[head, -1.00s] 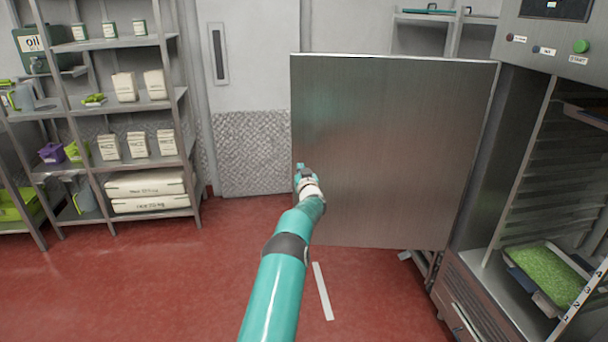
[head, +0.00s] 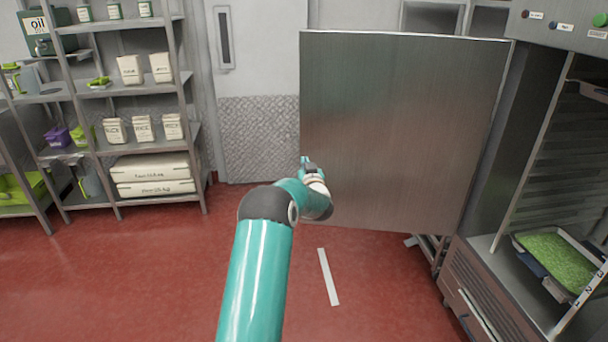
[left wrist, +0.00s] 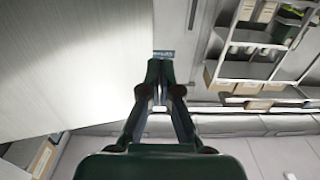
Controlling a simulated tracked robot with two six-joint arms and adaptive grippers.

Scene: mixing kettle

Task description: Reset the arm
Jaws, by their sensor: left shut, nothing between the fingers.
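My left arm reaches up from the bottom middle of the head view, bent at its elbow. My left gripper (head: 305,162) is at the lower left edge of the open steel cabinet door (head: 400,130). In the left wrist view the gripper (left wrist: 160,62) has its fingertips together with nothing between them, and the door's pale face (left wrist: 70,60) fills the left side. I cannot tell whether the gripper touches the door. My right gripper is not in view.
The open cabinet (head: 545,190) at the right holds a tray of green stuff (head: 555,262) low down. A metal shelf rack (head: 125,95) with bags and boxes stands at the left. The red floor (head: 130,270) between is clear, with a white strip (head: 328,277).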

